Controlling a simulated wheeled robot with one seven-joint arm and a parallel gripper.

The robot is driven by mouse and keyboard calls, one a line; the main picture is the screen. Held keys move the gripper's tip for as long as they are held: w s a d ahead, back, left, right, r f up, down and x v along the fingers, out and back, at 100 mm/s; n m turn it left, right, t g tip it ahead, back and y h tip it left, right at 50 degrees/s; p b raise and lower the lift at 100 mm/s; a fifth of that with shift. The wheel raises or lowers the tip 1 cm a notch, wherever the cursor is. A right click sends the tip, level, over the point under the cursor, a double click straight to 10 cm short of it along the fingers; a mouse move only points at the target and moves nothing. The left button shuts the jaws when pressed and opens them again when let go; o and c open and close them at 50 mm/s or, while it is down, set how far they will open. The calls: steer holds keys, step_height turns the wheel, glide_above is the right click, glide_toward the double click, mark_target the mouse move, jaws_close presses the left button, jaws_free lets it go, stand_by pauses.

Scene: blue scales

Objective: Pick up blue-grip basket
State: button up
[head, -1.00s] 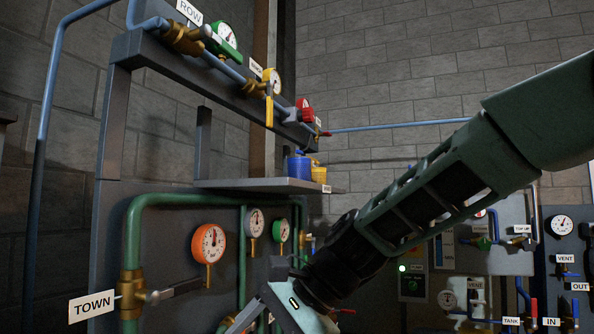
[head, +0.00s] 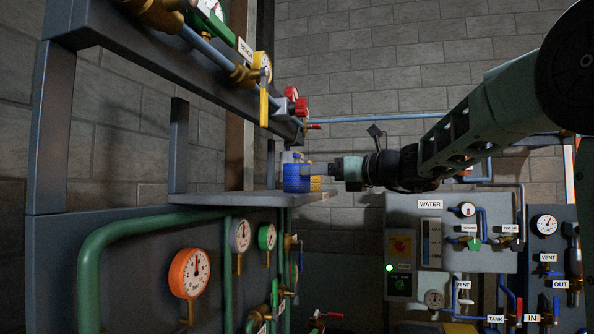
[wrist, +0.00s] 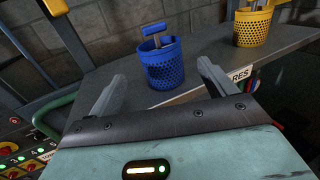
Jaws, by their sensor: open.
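The blue basket with a blue T-shaped grip (wrist: 165,68) stands upright on the grey shelf (wrist: 212,48) in the wrist view. It also shows in the head view (head: 296,179) near the shelf's right end. My gripper (wrist: 164,74) is open. Its two fingers point at the blue basket, one toward each side, with the basket appearing between and beyond the tips. In the head view my gripper (head: 311,170) comes in level from the right, overlapping the basket. I cannot tell whether a finger touches it. Nothing is held.
A yellow basket (wrist: 252,26) stands on the shelf to the right of the blue one. A pipe rail with gauges and a yellow-handled valve (head: 263,100) runs above the shelf. Gauges, including an orange one (head: 189,273), sit below. A brick wall is behind.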

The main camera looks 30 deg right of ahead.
mark_target(292, 172)
steer(key=p+x, duration=0.1)
steer(key=x, duration=0.3)
steer(key=shift+w+a, duration=0.1)
steer(key=p+x, duration=0.2)
steer(key=x, duration=0.1)
steer(key=p+x, duration=0.1)
steer(key=p, duration=0.1)
steer(key=shift+w+r, duration=0.25)
steer(key=shift+w, duration=0.05)
steer(key=shift+w+a+f, duration=0.15)
steer(key=shift+w, duration=0.15)
steer(key=shift+c, duration=0.2)
steer(key=c, duration=1.1)
